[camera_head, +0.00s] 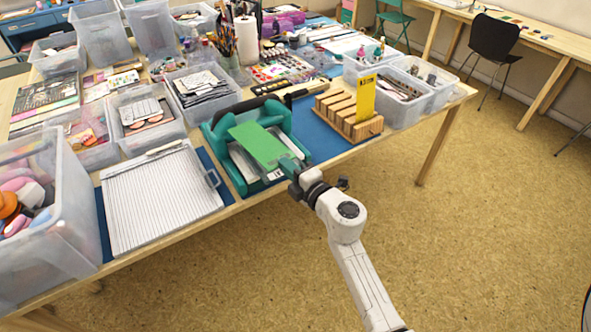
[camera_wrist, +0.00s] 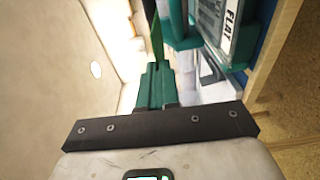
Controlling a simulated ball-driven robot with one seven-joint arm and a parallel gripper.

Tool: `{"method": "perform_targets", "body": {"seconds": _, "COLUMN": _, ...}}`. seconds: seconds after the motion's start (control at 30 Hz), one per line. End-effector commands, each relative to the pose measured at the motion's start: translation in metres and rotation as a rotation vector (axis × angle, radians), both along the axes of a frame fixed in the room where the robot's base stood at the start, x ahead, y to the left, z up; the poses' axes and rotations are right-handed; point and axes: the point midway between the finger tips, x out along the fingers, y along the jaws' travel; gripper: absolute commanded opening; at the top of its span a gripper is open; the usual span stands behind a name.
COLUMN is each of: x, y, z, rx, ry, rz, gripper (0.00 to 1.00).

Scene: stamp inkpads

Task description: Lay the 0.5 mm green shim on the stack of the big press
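The green shim (camera_head: 258,145) is a flat, plain green sheet over the bed of the big press. My gripper (camera_head: 290,166) is shut on its near right edge. In the wrist view the shim (camera_wrist: 157,38) shows edge-on, rising from between my teal fingers (camera_wrist: 156,78). The big press (camera_head: 222,158) is teal, with a dark bar across its back. A pale plate (camera_head: 242,160) shows left of the shim. The shim hides most of the stack, and I cannot tell whether it touches it. A "FLAT" label (camera_wrist: 232,25) shows on the press in the wrist view.
A wooden slotted rack (camera_head: 352,126) holding a yellow sheet (camera_head: 365,97) stands right of the press. A white ridged board (camera_head: 160,200) lies to the left. Clear bins (camera_head: 60,245) crowd the table. Bare floor lies in front of the table edge.

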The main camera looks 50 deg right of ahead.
Motion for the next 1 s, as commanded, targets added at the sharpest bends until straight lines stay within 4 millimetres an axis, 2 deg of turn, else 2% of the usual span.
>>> {"method": "perform_targets", "body": {"seconds": 0.1, "x": -0.014, "y": -0.012, "z": -0.012, "rx": 0.000, "ry": -0.015, "rz": -0.050, "gripper": 0.00}}
{"method": "perform_targets", "body": {"seconds": 0.3, "x": -0.027, "y": -0.022, "z": -0.020, "rx": -0.009, "ry": -0.034, "rz": -0.091, "gripper": 0.00}}
{"method": "perform_targets", "body": {"seconds": 0.87, "x": -0.032, "y": -0.023, "z": -0.021, "rx": -0.013, "ry": -0.039, "rz": -0.100, "gripper": 0.00}}
{"method": "perform_targets", "body": {"seconds": 1.0, "x": -0.033, "y": -0.024, "z": -0.032, "rx": -0.013, "ry": -0.040, "rz": -0.101, "gripper": 0.00}}
